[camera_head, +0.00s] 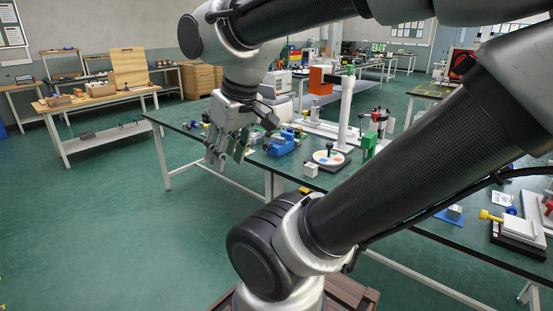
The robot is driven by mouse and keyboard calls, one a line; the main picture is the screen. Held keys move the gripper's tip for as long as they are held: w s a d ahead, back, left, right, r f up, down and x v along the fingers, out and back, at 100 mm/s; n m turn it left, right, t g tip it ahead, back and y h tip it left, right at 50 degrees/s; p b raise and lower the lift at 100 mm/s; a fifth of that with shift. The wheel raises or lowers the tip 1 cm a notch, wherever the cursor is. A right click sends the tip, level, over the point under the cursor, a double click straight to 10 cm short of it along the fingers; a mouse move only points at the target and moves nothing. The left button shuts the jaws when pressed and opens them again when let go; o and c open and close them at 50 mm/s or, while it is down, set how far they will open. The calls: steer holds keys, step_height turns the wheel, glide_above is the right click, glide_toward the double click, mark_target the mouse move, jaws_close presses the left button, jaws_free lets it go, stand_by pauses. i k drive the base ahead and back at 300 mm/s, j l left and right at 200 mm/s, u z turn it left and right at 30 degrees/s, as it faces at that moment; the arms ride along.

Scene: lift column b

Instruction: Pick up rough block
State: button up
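My gripper (228,156) hangs fingers-down at the front left edge of the dark green workbench (395,190). Its fingers look spread, with a gap between them and nothing seen in it. A small light-grey block (311,170) sits near the bench's front edge, to the right of my gripper and apart from it. Another small grey block (454,212) rests on a blue mat (446,217) at the right. Both are too small to tell which is rough. My arm hides part of the bench's middle.
A yellow-handled fixture (515,228) is at the right. Open floor (120,220) lies left.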

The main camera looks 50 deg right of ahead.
mark_target(310, 168)
steer(key=i+z, duration=0.1)
steer(key=i, duration=0.45)
steer(key=i+j+z, duration=0.15)
steer(key=i, duration=0.35)
steer(key=i+j+z, duration=0.1)
steer(key=i, duration=0.45)
steer(key=i+j+z, duration=0.1)
steer(key=i+z, duration=0.2)
steer(key=z, duration=0.2)
steer(key=i+j+z, duration=0.2)
steer(key=z, duration=0.3)
steer(key=i+j+z, duration=0.3)
steer(key=z, duration=0.2)
steer(key=i+j+z, duration=0.15)
steer(key=j+z, duration=0.35)
steer(key=i+j+z, duration=0.15)
steer(key=z, duration=0.3)
steer(key=i+j+z, duration=0.15)
steer(key=j+z, duration=0.15)
steer(key=z, duration=0.15)
steer(key=i+j+z, duration=0.1)
steer(key=j+z, duration=0.3)
steer(key=l, duration=0.1)
